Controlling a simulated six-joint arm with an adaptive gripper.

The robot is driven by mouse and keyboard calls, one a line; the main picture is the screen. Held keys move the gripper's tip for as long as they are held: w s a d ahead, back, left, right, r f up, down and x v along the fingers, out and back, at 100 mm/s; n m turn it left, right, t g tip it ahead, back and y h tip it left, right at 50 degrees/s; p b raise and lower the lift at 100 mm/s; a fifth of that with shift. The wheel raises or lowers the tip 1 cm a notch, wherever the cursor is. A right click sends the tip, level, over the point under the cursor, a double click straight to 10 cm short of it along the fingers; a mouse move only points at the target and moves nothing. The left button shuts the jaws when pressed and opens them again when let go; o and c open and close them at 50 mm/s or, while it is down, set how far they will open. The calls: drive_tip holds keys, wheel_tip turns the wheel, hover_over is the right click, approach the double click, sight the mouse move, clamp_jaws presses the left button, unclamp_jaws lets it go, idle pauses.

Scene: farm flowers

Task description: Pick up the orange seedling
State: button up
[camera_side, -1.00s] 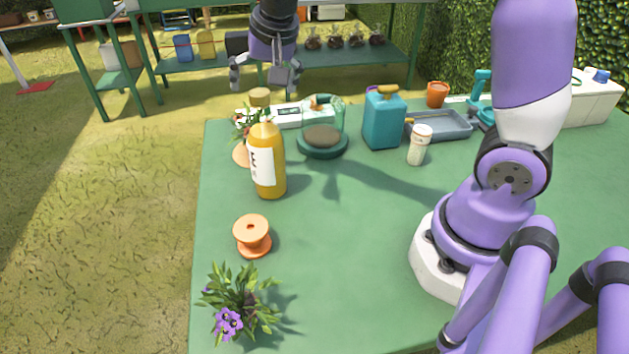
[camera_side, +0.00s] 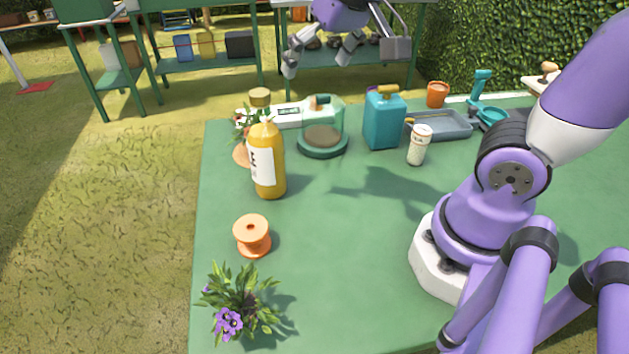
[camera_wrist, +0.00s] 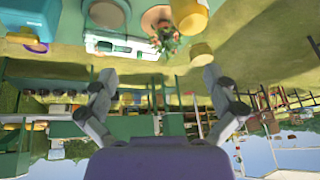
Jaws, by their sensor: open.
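The seedling with reddish-orange blooms (camera_side: 246,124) stands in a terracotta pot (camera_side: 239,154) at the far left of the green table. In the side view the yellow bottle in front hides part of it. The seedling also shows near the top of the wrist view (camera_wrist: 166,40). My gripper (camera_side: 341,57) is open and empty, high beyond the table's far edge, to the right of the seedling and apart from it. In the wrist view its fingers are spread wide (camera_wrist: 158,79), with nothing between them.
The yellow bottle (camera_side: 267,165) stands close in front of the seedling. A glass dome (camera_side: 324,130), white device (camera_side: 289,115), teal canister (camera_side: 384,120) and white shaker (camera_side: 419,146) lie to the right. An orange spool (camera_side: 252,236) and purple-flowered plant (camera_side: 240,305) stand nearer. The table's middle is clear.

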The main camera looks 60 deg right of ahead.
drive_tip(key=s+a+f+n, duration=0.1)
drive_tip(key=s+f+n, duration=0.2)
drive_tip(key=s, duration=0.3)
drive_tip(key=shift+a+f+n+y, duration=0.15)
drive_tip(key=shift+f+n+y, duration=0.25)
drive_tip(key=shift+f, duration=0.5)
drive_tip(key=c, duration=0.6)
